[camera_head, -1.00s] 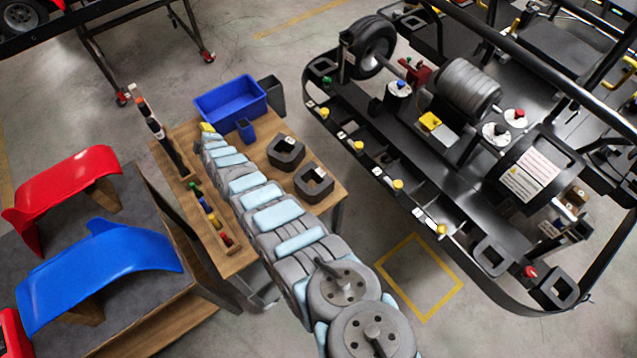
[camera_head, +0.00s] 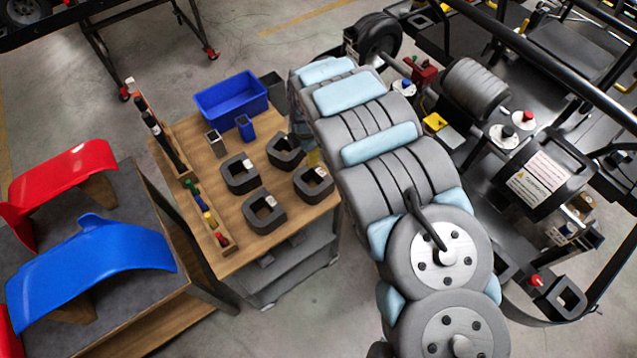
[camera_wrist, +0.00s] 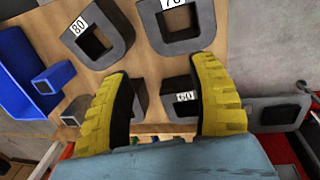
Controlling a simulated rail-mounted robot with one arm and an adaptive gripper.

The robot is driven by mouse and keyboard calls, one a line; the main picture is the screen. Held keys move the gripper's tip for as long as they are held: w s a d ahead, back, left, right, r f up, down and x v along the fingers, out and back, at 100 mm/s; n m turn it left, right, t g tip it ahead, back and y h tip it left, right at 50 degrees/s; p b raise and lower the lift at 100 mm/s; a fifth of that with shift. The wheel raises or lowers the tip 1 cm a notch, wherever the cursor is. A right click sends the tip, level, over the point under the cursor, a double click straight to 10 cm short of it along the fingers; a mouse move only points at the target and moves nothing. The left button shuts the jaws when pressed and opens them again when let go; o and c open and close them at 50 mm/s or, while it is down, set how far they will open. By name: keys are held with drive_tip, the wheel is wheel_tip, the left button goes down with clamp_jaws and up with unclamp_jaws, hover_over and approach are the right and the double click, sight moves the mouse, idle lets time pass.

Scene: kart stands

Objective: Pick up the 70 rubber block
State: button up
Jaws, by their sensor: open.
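The 70 block (camera_wrist: 188,28) is a dark grey square ring with a white label, cut by the top edge of the wrist view. In the head view it is the right-hand block (camera_head: 313,184) on the wooden table. My gripper (camera_wrist: 160,68) has two yellow ribbed fingers, spread and empty. In the wrist view the fingertips appear just below the 70 block, the right one close to its lower edge; I cannot tell the height gap.
The 80 block (camera_wrist: 100,38) lies left of the 70 block. The 60 block (camera_wrist: 181,88) and another block (camera_wrist: 138,98) lie between or behind the fingers. A blue bin (camera_head: 230,100), small cups and a tool rack (camera_head: 209,215) share the table (camera_head: 228,256). A kart stands right.

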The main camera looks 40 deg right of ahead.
drive_tip(key=r+g, duration=0.1)
drive_tip(key=g, duration=0.1)
hover_over(321, 187)
drive_tip(key=shift+n, duration=0.3)
drive_tip(key=shift+s+d+f+b, duration=0.15)
drive_tip(key=shift+f+b, duration=0.3)
drive_tip(key=shift+f, duration=2.5)
drive_tip(key=shift+s+d+f+b, duration=0.1)
drive_tip(key=shift+f+b, duration=0.3)
drive_tip(key=shift+f, duration=2.5)
drive_tip(key=shift+w+a+f, duration=0.1)
drive_tip(key=shift+a+f, duration=0.05)
drive_tip(key=shift+f, duration=0.45)
drive_tip(key=shift+w+a+f, duration=0.1)
drive_tip(key=shift+f, duration=1.95)
drive_tip(key=shift+c, duration=0.3)
clamp_jaws()
